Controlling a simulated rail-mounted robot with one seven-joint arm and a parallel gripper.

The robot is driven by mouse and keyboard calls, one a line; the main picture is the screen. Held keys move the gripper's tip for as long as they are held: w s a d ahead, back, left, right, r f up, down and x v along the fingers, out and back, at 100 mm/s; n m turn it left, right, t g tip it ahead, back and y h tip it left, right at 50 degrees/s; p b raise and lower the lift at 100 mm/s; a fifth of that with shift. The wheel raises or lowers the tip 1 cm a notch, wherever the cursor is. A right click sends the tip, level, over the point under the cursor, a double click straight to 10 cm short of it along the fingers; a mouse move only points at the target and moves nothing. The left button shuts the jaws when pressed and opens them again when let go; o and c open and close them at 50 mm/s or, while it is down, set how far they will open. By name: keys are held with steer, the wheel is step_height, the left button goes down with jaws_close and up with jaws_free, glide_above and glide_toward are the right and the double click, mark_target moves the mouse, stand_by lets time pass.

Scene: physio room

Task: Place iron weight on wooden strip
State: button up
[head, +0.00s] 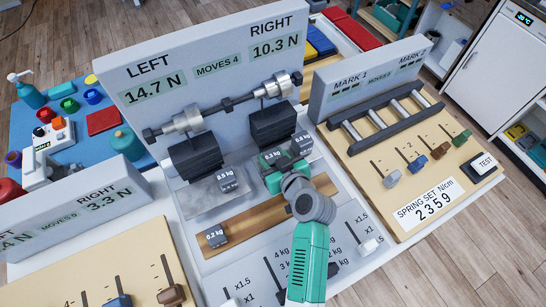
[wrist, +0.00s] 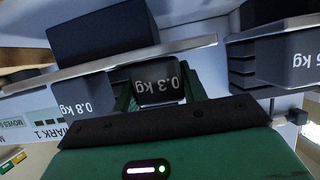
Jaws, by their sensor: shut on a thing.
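My gripper (head: 273,168) has green fingers and is shut on the dark iron weight marked 0.3 kg (head: 271,155). The wrist view also shows this weight (wrist: 158,84) between the fingers. In the head view it is in front of the right stack of black plates, behind the wooden strip (head: 264,214). I cannot tell whether it touches the surface below. The wooden strip runs across the board, its right part partly hidden by my arm. A weight marked 0.2 kg (head: 215,237) sits at its left end.
A 0.5 kg weight (head: 228,181) sits on the left grey plate (head: 205,201). A 0.8 kg weight (head: 302,143) is just right of my gripper. Two black stacks (head: 196,158) stand behind, under a metal bar (head: 222,107). The strip's middle is clear.

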steer(key=o, duration=1.2)
steer(key=shift+f, duration=0.1)
steer(key=shift+c, duration=0.2)
steer(key=shift+s+d+p, duration=0.1)
steer(key=shift+s+p, duration=0.05)
steer(key=shift+p, duration=0.3)
steer(key=p+v, duration=0.1)
steer(key=v, duration=0.6)
steer(key=shift+s+d, duration=0.1)
steer(key=shift+s, duration=0.2)
steer(key=shift+w, duration=0.1)
